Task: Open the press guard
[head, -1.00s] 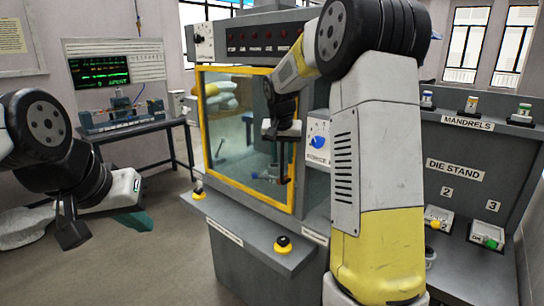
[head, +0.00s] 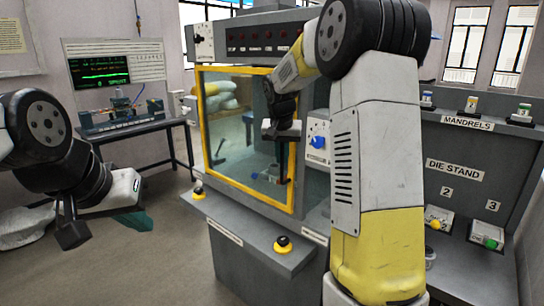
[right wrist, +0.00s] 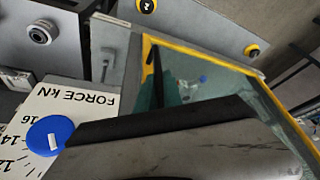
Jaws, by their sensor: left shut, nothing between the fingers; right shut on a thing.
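The press guard (head: 249,199) is a clear panel in a yellow frame on the front of the grey press. It looks closed, covering the press opening. It also shows in the right wrist view (right wrist: 210,57). My right gripper (head: 283,170) is at the right side of the guard, shut on what looks like its dark handle (right wrist: 150,62). The gripper and its body hide most of the handle. My left gripper (head: 70,228) is shut and empty, hanging in free space at the left, well apart from the press.
A blue force knob (head: 318,142) sits right of the guard, close to my right gripper. Yellow-based buttons (head: 283,242) stand on the front ledge. A die stand (head: 455,170) is at right and a bench with a monitor (head: 99,71) at back left. Floor before the bench is clear.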

